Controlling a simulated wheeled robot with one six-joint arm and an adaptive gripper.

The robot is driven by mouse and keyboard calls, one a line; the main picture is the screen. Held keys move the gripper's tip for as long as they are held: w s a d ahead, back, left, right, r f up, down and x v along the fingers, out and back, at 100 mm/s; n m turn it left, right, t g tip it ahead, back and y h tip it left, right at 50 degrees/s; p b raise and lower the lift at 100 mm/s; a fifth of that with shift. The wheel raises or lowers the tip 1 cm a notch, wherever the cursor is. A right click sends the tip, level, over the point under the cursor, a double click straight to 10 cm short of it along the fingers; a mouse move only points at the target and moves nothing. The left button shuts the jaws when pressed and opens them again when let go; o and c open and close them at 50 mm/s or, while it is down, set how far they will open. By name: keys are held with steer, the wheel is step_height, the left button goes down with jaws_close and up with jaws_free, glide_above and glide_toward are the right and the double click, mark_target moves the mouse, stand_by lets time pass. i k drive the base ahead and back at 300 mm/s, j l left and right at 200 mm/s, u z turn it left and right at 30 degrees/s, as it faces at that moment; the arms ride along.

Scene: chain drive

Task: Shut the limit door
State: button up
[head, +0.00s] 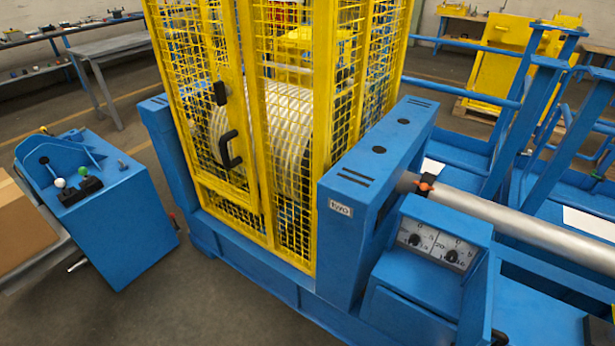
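No door here carries a readable "limit" label. A yellow mesh door (222,110) with a black pull handle (229,149) and a black latch piece (220,92) is on the front of the yellow cage. It looks close to the cage frame, but I cannot tell whether it is fully shut. A blue box with a dial panel (437,243) stands at the lower right, with a blue panel (415,292) below the dials. I cannot tell whether that panel is a door or how it stands. My gripper is not in view.
A blue control desk (120,225) with knobs stands at the left, beside a cardboard box (22,225). A thick grey shaft (520,217) runs out to the right. Blue rails (470,88) crowd the right side. Bare floor (205,305) shows at front left.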

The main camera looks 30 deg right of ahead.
mark_target(474, 329)
steer(key=k+l+z, duration=0.1)
steer(key=k+z, duration=0.15)
steer(key=k, duration=0.25)
steer(key=k+l+z, duration=0.25)
steer(key=k, duration=0.2)
steer(key=k+l+z, duration=0.25)
steer(key=k, duration=0.25)
